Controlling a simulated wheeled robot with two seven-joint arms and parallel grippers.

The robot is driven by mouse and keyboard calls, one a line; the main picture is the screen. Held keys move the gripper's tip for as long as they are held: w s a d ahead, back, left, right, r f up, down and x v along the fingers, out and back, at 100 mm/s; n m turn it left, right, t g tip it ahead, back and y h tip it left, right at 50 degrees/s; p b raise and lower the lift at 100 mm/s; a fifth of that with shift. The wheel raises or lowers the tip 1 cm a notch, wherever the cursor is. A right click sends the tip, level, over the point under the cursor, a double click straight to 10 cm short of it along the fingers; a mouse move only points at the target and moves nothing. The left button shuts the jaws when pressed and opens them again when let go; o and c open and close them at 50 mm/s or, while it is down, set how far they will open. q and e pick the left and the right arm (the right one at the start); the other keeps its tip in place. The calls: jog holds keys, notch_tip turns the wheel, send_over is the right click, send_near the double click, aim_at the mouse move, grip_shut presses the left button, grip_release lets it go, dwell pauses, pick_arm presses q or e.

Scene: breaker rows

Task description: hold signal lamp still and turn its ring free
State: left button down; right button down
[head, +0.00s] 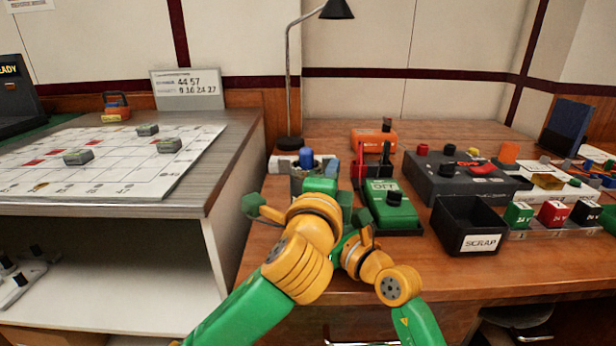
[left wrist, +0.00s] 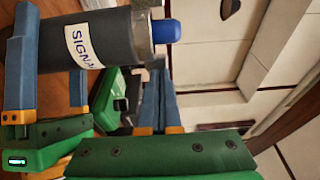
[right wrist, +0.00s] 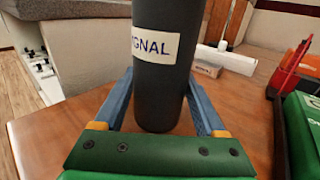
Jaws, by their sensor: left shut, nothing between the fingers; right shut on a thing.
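The signal lamp is a dark grey cylinder (right wrist: 160,100) with a white label. It stands upright between the fingers of my right gripper (right wrist: 160,82), which is shut on its body. In the left wrist view the lamp (left wrist: 90,45) appears sideways, with a lighter grey ring (left wrist: 142,36) around its top and a blue cap (left wrist: 166,31) beyond it. The cap also shows in the head view (head: 306,158). My left gripper (left wrist: 155,64) is shut and empty, its tips close beside the ring; I cannot tell whether they touch. In the head view my left wrist hides most of the lamp.
A black SCRAP bin (head: 466,239) stands right of my arms. A green box marked OFF (head: 391,212) is close by my right arm. A dark control box (head: 450,180) and coloured breakers (head: 553,214) sit farther right. A desk lamp (head: 289,90) stands behind.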

pick_arm(q)
jog(key=shift+x, duration=1.55)
jog(key=shift+d, duration=0.1)
dwell(0.4)
jog(key=v, duration=1.1)
jog(key=a+f+m+g+h, duration=0.2)
jog(key=a+f+h, duration=0.1)
jog(key=a, duration=0.5)
jog(key=s+a+r+m+g+h, duration=0.2)
jog(key=s+a+r+m+h, duration=0.1)
jog(key=s+h, duration=0.15)
jog(key=x, duration=1.3)
jog(key=shift+w+d, duration=0.2)
jog(key=shift+d, duration=0.05)
jog(key=shift+t+y, duration=0.25)
jog(key=shift+t, duration=0.05)
